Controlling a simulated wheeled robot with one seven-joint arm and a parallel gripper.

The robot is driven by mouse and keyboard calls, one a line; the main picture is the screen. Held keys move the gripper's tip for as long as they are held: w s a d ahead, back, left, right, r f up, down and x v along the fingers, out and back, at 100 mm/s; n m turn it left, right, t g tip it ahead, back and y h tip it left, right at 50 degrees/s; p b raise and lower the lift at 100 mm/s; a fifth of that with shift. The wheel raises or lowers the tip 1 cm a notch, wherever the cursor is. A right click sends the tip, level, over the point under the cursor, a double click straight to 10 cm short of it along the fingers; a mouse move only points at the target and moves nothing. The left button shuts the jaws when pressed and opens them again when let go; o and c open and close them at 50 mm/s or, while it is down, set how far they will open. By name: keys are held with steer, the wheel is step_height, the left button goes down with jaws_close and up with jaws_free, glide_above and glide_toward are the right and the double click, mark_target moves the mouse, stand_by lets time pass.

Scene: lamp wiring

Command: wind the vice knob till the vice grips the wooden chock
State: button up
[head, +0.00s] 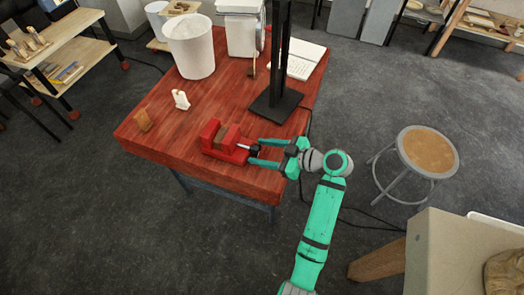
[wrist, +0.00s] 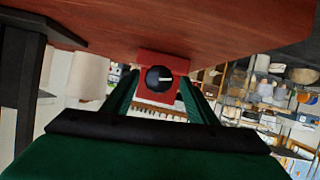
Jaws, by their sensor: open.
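The red vice (head: 212,134) sits on the red-brown wooden table near its front edge. The wooden chock (head: 223,135) stands between the vice jaws; I cannot tell whether both jaws touch it. The dark vice knob (head: 254,149) is on the right end of the vice, on a light-coloured shaft. In the wrist view the round black knob (wrist: 159,78) with a white mark faces me in front of the red vice body. My green gripper (head: 262,152) is open, its fingers to either side of the knob, with gaps visible between them and it.
A black post on a square base (head: 275,105) stands behind the vice. A white bin (head: 191,48), a small white piece (head: 181,99) and a wooden block (head: 143,120) are also on the table (head: 165,150). A stool (head: 428,150) stands on the floor at right.

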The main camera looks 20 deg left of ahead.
steer(key=shift+c, duration=0.3)
steer(key=shift+w, duration=0.1)
steer(key=c, duration=1)
steer(key=shift+w+m, duration=0.1)
steer(key=shift+m, duration=0.2)
steer(key=shift+g, duration=0.3)
steer(key=m+g, duration=0.2)
steer(key=m, duration=0.1)
steer(key=shift+w, duration=0.25)
steer(key=shift+m+g+y, duration=0.3)
steer(key=shift+m+g, duration=0.7)
steer(key=shift+m, duration=0.3)
steer(key=shift+f, duration=0.1)
steer(key=shift+w, duration=0.1)
